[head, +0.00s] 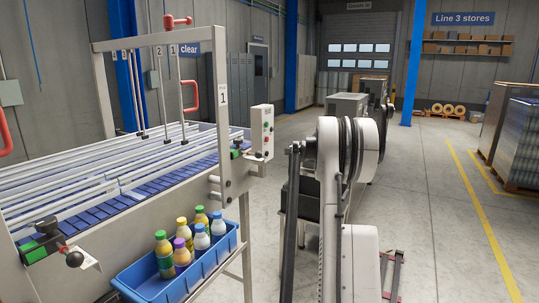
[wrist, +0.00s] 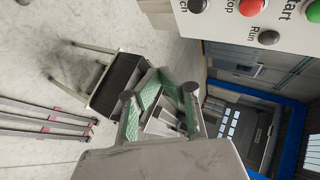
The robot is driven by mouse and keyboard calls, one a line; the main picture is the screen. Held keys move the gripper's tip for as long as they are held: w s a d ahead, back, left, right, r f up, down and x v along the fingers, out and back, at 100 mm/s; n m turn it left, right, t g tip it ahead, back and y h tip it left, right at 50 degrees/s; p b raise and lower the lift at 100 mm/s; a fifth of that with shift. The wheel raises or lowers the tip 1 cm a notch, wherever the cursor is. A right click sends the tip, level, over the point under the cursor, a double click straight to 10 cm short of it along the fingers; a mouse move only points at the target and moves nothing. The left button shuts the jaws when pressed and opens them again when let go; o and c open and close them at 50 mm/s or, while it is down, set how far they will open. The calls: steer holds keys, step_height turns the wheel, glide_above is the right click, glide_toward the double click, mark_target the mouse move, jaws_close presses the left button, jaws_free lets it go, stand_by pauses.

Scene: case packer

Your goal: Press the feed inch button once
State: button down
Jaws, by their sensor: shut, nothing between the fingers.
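The grey control box (head: 261,130) is on the right end post of the conveyor frame, with several small buttons on its face. In the wrist view the button panel (wrist: 222,24) fills the top right corner, partly cut off. It shows a green button (wrist: 313,12) by the word "Start", a red button (wrist: 246,7) by "Stop", a grey round part (wrist: 269,37) by "Run" and a dark button (wrist: 196,5) with a cut-off label. I cannot read any feed inch label. My gripper (wrist: 160,92) is shut and empty, apart from the panel in that picture. The head view does not show it.
A tall metal frame (head: 222,105) rises beside the control box. Open floor (head: 440,220) lies to the right, with stacked pallets (head: 517,140) at the far right.

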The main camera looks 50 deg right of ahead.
mark_target(267, 154)
steer(key=w+a+p, duration=0.1)
steer(key=w, duration=0.7)
steer(key=shift+w+a, duration=0.2)
steer(key=shift+w, duration=0.15)
steer(key=shift+w, duration=0.1)
stand_by(1.4)
steer(key=shift+w+a, duration=0.1)
steer(key=shift+w, duration=0.25)
